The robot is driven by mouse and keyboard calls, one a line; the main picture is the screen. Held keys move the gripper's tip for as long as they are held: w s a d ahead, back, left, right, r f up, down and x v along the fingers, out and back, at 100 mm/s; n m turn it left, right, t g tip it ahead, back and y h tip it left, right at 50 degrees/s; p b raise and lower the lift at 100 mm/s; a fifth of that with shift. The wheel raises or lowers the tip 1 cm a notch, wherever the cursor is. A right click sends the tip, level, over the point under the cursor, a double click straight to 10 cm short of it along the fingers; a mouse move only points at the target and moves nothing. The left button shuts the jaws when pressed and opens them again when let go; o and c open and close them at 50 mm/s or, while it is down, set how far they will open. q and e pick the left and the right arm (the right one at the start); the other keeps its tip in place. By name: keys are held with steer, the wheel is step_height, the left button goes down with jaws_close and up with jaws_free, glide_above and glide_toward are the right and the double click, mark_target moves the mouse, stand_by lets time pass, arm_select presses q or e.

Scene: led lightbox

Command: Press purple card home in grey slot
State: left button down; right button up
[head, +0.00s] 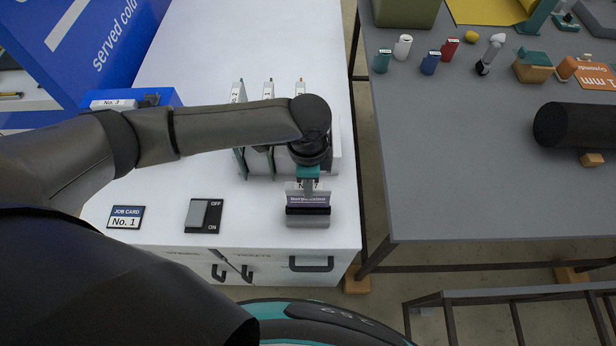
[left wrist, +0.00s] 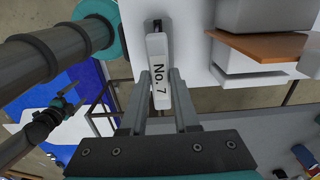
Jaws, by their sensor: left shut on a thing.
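The purple card (head: 306,198) shows a white top edge and a purple band, standing upright at the grey slot block (head: 308,219) near the front edge of the white cabinet top. My left gripper (head: 308,186) is above the block, pointing down, and shut on the card's upper part. In the left wrist view the card's white end (left wrist: 158,75), marked No. 7, sits between the two grey fingers. How deep the card sits in the slot is hidden. What looks like my right gripper (left wrist: 68,98) is small at the left of the wrist view; its jaws are unclear.
Several upright cards (head: 240,130) stand in a rack behind my gripper. A switch (head: 204,215) and a No. 1 job card (head: 126,217) lie to the left. A gap separates the cabinet from the grey table (head: 450,190), which holds bottles and a black cylinder (head: 575,126).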

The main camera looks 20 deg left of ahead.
stand_by(0.7)
arm_select(q)
steer(key=shift+p, duration=0.45)
steer(key=shift+f+b, duration=0.9)
steer(key=shift+f, duration=1.1)
steer(key=c, duration=0.6)
jaws_free()
steer(key=shift+r, duration=0.1)
